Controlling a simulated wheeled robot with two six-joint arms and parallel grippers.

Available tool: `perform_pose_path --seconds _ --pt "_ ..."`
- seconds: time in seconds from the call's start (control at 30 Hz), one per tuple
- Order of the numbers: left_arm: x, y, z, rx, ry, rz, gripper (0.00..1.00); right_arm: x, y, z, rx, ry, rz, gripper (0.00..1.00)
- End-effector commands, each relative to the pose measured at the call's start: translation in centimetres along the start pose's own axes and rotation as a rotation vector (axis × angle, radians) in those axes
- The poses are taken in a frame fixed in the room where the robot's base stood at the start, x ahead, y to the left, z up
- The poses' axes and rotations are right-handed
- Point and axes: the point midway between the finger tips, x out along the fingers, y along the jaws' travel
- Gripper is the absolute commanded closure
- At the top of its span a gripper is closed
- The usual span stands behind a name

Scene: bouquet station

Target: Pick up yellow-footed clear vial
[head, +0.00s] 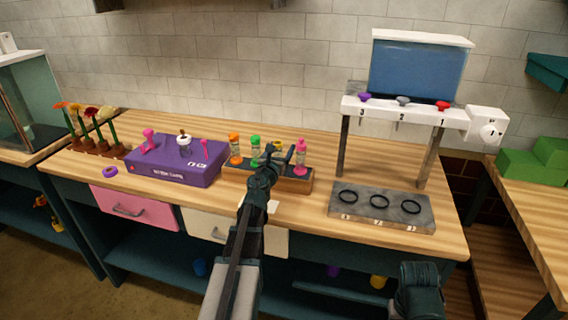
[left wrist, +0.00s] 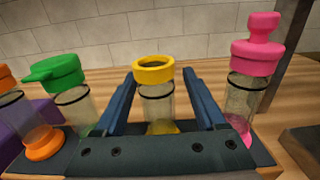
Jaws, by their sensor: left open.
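The yellow-footed clear vial has a yellow ring-shaped top and a yellow foot. It stands upright in the left wrist view (left wrist: 157,105), in the dark rack. In the head view only its yellow top (head: 277,145) shows; my arm hides the rest. My left gripper (head: 279,156) is open at the rack. In the left wrist view its two blue fingers lie on either side of the vial, with gaps showing between them and the glass. At the lower right of the head view, a dark part of my right arm shows; its fingers cannot be made out.
Neighbouring vials are orange (head: 235,148), green (head: 255,150) and pink (head: 301,156). The green and pink ones stand close beside the fingers. A purple box (head: 175,172) is left of the rack (head: 296,184). A dispenser (head: 402,108) and its three-ringed base (head: 381,222) are right.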

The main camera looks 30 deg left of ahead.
Motion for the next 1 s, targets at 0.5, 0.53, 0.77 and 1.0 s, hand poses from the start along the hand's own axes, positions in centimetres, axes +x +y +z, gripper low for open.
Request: perform_pose_path --seconds 0.5,0.53,0.77,1.0 --pt "-0.11 -0.03 0.01 0.0 0.0 0.0 0.96 -0.01 -0.01 0.01 0.0 0.0 0.0 0.5" --pt "-0.11 -0.03 0.01 0.0 0.0 0.0 1.0 -0.01 -0.01 0.01 0.0 0.0 0.0 0.5" --pt "-0.11 -0.04 0.01 0.0 0.0 0.0 1.0 -0.01 -0.01 0.01 0.0 0.0 0.0 0.5" --pt "-0.1 -0.04 0.05 0.0 0.0 0.0 1.0 -0.05 -0.01 0.02 0.0 0.0 0.0 0.5"
